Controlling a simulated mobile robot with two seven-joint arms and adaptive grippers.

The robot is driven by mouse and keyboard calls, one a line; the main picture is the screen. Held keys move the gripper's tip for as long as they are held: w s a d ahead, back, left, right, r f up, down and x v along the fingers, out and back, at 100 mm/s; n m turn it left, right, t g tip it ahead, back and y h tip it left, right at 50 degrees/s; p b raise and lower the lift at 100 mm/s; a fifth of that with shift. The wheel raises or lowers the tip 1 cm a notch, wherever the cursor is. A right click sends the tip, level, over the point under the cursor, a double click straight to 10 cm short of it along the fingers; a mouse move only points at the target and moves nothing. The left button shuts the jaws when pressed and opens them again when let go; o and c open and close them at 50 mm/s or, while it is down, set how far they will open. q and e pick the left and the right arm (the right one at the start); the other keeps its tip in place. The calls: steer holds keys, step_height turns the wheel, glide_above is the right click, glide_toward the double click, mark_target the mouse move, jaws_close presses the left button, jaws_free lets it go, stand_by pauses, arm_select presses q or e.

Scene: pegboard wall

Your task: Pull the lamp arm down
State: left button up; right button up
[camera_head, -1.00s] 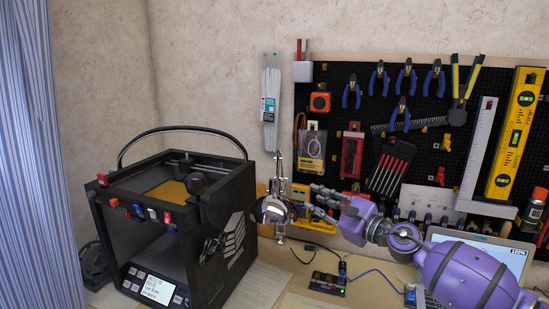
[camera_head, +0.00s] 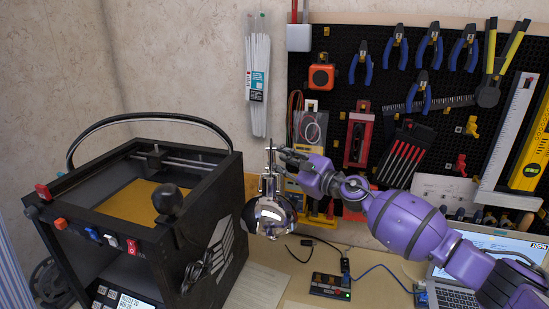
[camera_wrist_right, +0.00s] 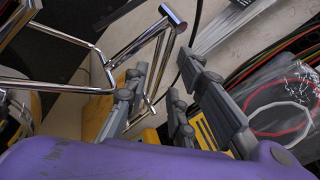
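The chrome desk lamp (camera_head: 270,213) hangs beside the printer's right side, with its round shiny head low and its thin metal arm (camera_head: 270,165) rising above it. My right gripper (camera_head: 280,155) comes in from the right, with its fingertips at the upper part of the lamp arm. In the right wrist view the two grey fingers of the gripper (camera_wrist_right: 163,78) are apart. A chrome bar of the lamp arm (camera_wrist_right: 160,68) shows between or just behind the fingertips; I cannot tell whether they touch it. My left gripper is not in view.
A black 3D printer (camera_head: 140,195) stands at the left. A pegboard (camera_head: 345,90) with pliers and other tools hangs behind my right arm. A small circuit box (camera_head: 330,285) with cables and a laptop (camera_head: 505,245) lie on the desk at the right.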

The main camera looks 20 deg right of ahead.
steer(key=shift+x, duration=1.25)
steer(key=shift+w, duration=0.1)
steer(key=c, duration=0.5)
jaws_close()
steer(key=shift+d+r, duration=0.1)
